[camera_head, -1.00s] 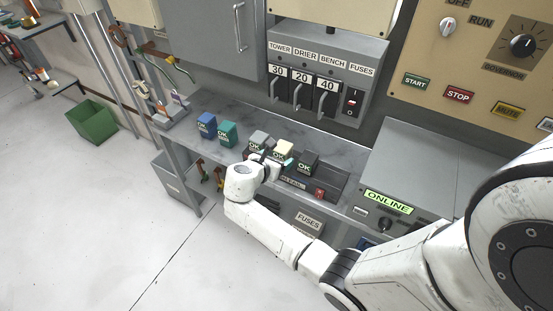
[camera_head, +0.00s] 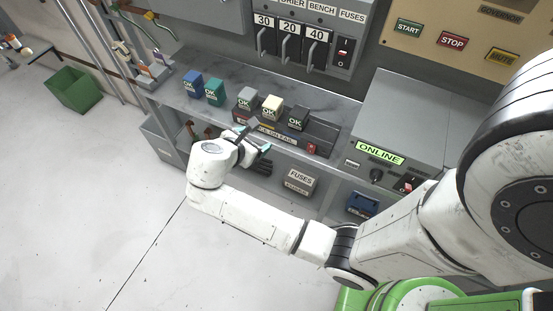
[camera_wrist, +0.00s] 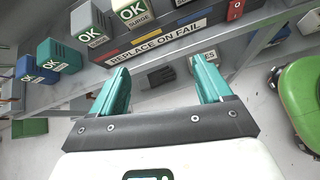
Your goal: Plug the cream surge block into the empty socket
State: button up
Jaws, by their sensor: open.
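The cream surge block (camera_head: 272,107) stands upright on the dark socket strip (camera_head: 325,136), between a grey block (camera_head: 247,98) and a black block (camera_head: 298,118). It shows a green OK, and its height matches its neighbours. Its underside is hidden. No empty socket is visible in the row. The cream block also shows at the top of the wrist view (camera_wrist: 132,13), beside the grey block (camera_wrist: 90,23). My gripper (camera_head: 253,141) is open and empty, in front of and below the strip, apart from the blocks. Its teal fingers (camera_wrist: 160,72) are spread in the wrist view.
A blue block (camera_head: 192,84) and a teal block (camera_head: 215,92) stand on the bench left of the strip. A red switch (camera_head: 311,148) is at the strip's right end. A grey ONLINE cabinet (camera_head: 410,115) stands right. A fuses box (camera_head: 297,180) sits below.

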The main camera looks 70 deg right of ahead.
jog(key=s+a+f+m+t+y, duration=0.1)
jog(key=s+a+f+m+y, duration=0.3)
jog(key=s+a+m+y, duration=0.6)
jog(key=s+a+m, duration=0.3)
jog(key=s+m, duration=0.2)
jog(key=shift+s+a+m+t, duration=0.2)
jog(key=shift+s+m+t, duration=0.1)
jog(key=shift+s, duration=0.05)
jog(key=shift+f+b, duration=0.65)
jog(key=shift+b, duration=0.05)
dwell(0.8)
